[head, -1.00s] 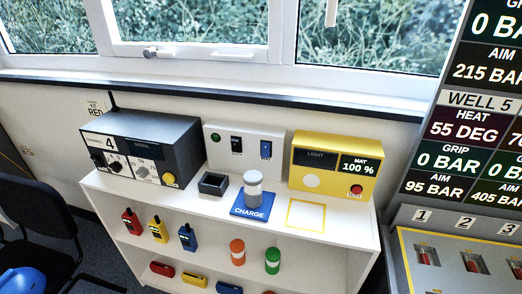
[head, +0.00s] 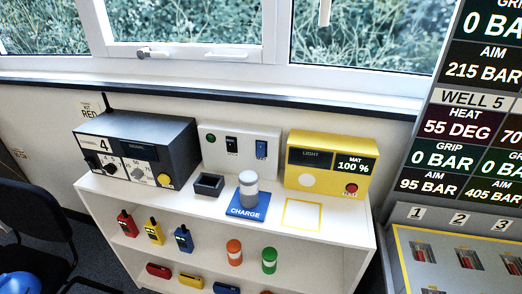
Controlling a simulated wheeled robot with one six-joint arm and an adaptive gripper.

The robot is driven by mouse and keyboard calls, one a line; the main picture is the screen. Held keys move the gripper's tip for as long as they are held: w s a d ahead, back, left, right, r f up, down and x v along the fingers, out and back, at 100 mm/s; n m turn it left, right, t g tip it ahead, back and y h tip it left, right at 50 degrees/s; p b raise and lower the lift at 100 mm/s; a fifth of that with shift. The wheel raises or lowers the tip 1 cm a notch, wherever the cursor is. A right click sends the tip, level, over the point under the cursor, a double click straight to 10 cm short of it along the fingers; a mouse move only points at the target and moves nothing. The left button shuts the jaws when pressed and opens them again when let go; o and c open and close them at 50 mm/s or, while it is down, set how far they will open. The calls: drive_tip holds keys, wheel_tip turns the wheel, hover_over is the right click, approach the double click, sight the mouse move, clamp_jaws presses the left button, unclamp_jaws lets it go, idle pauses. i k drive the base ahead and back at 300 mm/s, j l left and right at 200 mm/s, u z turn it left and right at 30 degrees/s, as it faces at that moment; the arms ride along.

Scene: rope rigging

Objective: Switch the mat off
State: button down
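A white panel (head: 212,162) stands at the back of the white shelf unit. It carries a green round light (head: 211,138), a dark rocker switch (head: 231,147) and a blue rocker switch (head: 261,149); their small labels are too blurred to read. To its right, a yellow box (head: 305,195) has a dark display (head: 336,161) reading "LIGHT" and "MAT 100 %". A pale round disc (head: 306,180) and a red button (head: 351,188) are on its front. My gripper is not in view.
A grey radio unit (head: 160,130) stands left on the top shelf. A small black tray (head: 209,184), a grey-white cylinder on a blue CHARGE pad (head: 243,211) and an empty yellow-outlined square (head: 302,214) lie in front. A chair (head: 30,215) is at left, a display board (head: 470,130) at right.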

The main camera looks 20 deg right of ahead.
sight(260, 146)
drive_tip(key=i+j, duration=0.75)
drive_tip(key=j, duration=0.2)
drive_tip(key=z, duration=1.65)
